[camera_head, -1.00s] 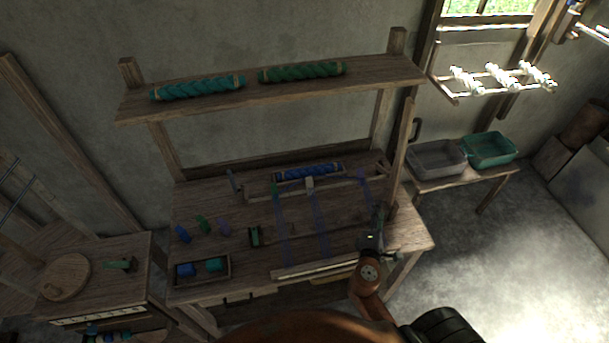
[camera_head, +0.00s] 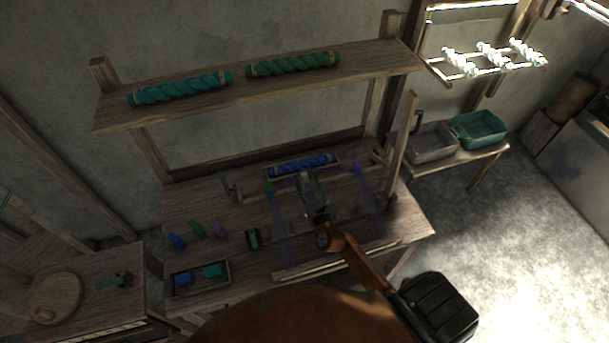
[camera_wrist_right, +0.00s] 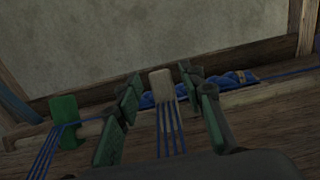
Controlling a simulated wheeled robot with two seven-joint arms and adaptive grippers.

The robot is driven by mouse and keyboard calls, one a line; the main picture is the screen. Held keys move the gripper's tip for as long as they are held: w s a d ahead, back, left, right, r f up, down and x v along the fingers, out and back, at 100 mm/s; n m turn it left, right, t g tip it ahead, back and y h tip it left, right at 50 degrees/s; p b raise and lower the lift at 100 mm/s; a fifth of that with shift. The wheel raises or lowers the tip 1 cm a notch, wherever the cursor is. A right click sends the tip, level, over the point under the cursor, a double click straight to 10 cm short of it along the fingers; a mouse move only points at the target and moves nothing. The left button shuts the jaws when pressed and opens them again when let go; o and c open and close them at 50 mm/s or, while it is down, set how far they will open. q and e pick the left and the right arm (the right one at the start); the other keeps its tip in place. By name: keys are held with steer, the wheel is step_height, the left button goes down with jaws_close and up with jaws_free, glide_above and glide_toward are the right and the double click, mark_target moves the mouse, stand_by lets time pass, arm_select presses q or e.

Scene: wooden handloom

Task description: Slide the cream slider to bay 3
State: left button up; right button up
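The cream slider (camera_wrist_right: 162,84) stands upright on a wooden rail in the right wrist view, with blue threads running down from it. My right gripper (camera_wrist_right: 160,76) is open, with a green-padded finger on each side of the slider and visible gaps. In the head view my right gripper (camera_head: 305,181) is over the middle of the loom's rail and covers most of the cream slider. Bay markings cannot be made out. My left gripper is not in view.
A tray holding a blue yarn twist (camera_head: 303,164) lies just behind the rail. Blue warp threads (camera_head: 370,188) stretch to the front beam. Small spools (camera_head: 197,229) and a box (camera_head: 201,278) lie at the table's left. A wooden upright (camera_head: 402,148) stands at the right.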

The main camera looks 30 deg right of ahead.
steer(key=shift+x, duration=0.8)
steer(key=shift+w, duration=0.15)
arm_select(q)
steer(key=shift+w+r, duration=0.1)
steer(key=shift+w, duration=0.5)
arm_select(e)
jaws_close()
